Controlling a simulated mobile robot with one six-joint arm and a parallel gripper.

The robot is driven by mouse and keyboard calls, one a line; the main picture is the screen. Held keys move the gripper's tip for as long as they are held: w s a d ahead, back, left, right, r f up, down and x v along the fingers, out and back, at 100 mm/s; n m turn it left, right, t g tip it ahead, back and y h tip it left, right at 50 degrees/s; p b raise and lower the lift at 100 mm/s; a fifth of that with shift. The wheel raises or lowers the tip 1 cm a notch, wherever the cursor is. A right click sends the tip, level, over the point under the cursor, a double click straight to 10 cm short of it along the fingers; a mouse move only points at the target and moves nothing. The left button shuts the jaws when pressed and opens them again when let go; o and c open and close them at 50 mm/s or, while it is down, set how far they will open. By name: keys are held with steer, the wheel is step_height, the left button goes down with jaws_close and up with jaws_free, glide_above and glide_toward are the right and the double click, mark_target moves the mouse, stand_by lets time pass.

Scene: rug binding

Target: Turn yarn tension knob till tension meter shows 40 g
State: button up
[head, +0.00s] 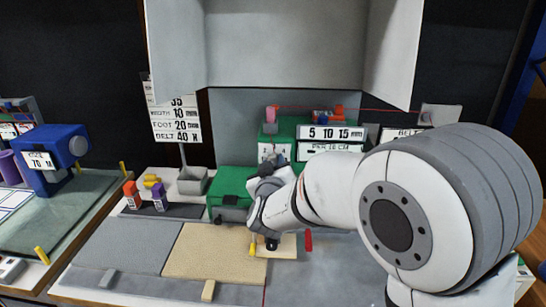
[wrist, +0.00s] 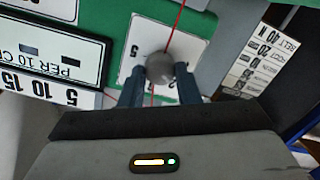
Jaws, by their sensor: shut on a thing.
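The grey round tension knob (wrist: 160,66) sits on a white numbered dial plate (wrist: 137,50) on the green machine. My gripper (wrist: 158,82) is shut on the knob, with one dark finger on each side of it. In the head view my wrist reaches the front of the green machine (head: 230,185), where the arm hides the knob. The white plate (head: 266,149) shows just above my wrist. A red yarn (wrist: 176,28) runs past the knob. I cannot make out a tension reading in grams.
A white scale marked 5 10 15, PER 10 CM (wrist: 55,60), is beside the dial. A card with BELT 40 N (wrist: 260,60) is on the other side. A grey hood (head: 280,45) hangs above. Grey and tan rug pieces (head: 215,250) lie on the table in front.

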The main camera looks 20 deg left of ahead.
steer(key=n+p, duration=0.2)
steer(key=n, duration=0.1)
steer(key=shift+a+r+n, duration=0.1)
steer(key=shift+r+n, duration=0.1)
steer(key=shift+n, duration=0.1)
steer(key=shift+f+n+h+p, duration=0.15)
steer(key=shift+n+h+p, duration=0.15)
steer(key=shift+n+p, duration=1.25)
steer(key=shift+n, duration=0.25)
steer(key=o, duration=1)
steer(key=shift+c, duration=0.2)
steer(key=shift+f, duration=0.1)
steer(key=shift+s, duration=0.1)
steer(key=b+v, duration=0.1)
steer(key=v, duration=0.6)
steer(key=shift+s, duration=0.35)
